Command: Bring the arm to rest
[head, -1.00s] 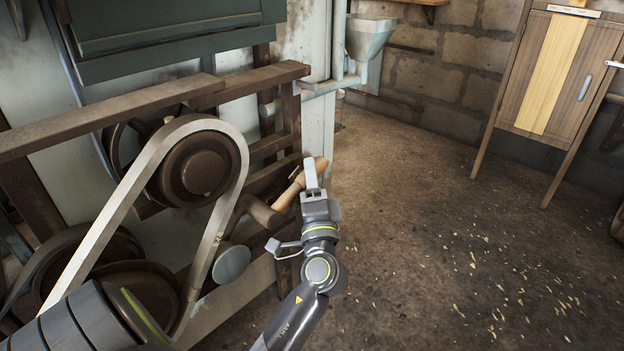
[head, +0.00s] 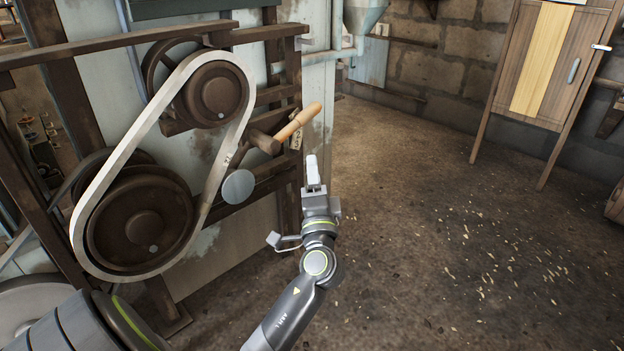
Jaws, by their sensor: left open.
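My left arm reaches up from the bottom of the head view. Its gripper (head: 312,170) points up and away, seen nearly edge-on, and is open with nothing visible in it. It is below and to the right of a wooden handle (head: 299,122) on a dark metal lever of the belt drive, with a visible gap in the picture. A pale belt (head: 138,138) runs around a small upper pulley (head: 214,95) and a large lower pulley (head: 140,222). My right gripper is not in view.
The dark wooden frame (head: 120,42) of the drive stands at the left. A grey round disc (head: 238,186) sits below the lever. A wooden cabinet (head: 553,60) stands on legs at the back right. The floor (head: 430,230) between is open, with scattered chips.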

